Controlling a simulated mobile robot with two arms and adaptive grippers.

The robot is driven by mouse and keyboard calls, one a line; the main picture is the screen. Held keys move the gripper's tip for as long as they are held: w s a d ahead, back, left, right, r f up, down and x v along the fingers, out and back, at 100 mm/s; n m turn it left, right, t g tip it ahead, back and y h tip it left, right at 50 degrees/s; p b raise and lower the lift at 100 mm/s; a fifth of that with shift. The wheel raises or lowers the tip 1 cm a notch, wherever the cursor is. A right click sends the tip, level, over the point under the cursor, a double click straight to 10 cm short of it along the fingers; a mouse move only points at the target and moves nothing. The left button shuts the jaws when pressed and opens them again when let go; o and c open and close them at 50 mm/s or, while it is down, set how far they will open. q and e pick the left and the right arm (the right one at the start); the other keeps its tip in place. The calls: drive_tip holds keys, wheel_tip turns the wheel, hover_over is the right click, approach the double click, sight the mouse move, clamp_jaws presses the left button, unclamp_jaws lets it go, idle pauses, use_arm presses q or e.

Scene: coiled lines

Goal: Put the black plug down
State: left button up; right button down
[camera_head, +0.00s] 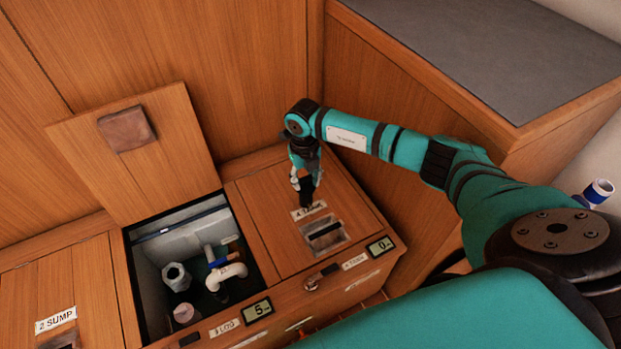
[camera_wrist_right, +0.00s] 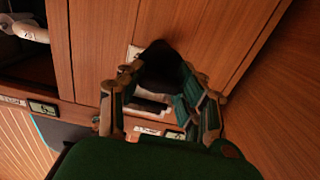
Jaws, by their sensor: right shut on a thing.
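My right gripper (camera_head: 305,178) points down over the closed wooden lid (camera_head: 265,205) to the right of the open hatch. It is shut on the black plug (camera_head: 306,194), a small dark piece just below the fingers, beside the lid's label. In the right wrist view the black plug (camera_wrist_right: 160,60) is a dark shape between the fingertips of the right gripper (camera_wrist_right: 163,78), over the wood. I cannot tell whether the plug touches the lid. My left gripper is not in view.
The open hatch (camera_head: 129,262) holds pipes and a white valve (camera_head: 226,273); its raised lid (camera_head: 165,165) leans back. A recessed handle (camera_head: 324,234) lies just in front of the plug. Small displays (camera_head: 257,310) line the front edge. A grey-topped counter (camera_head: 490,55) stands at the right.

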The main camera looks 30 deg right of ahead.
drive_tip(key=shift+d+f, duration=0.1)
drive_tip(key=shift+f, duration=0.2)
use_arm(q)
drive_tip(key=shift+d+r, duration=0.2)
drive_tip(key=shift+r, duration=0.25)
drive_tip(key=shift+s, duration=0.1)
use_arm(e)
drive_tip(key=shift+r, duration=0.1)
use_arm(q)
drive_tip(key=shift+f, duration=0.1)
use_arm(e)
drive_tip(key=c, duration=1.3)
unclamp_jaws()
drive_tip(key=shift+f, duration=0.25)
drive_tip(key=o, duration=0.4)
drive_tip(key=shift+o, duration=0.2)
drive_tip(key=shift+r, duration=0.1)
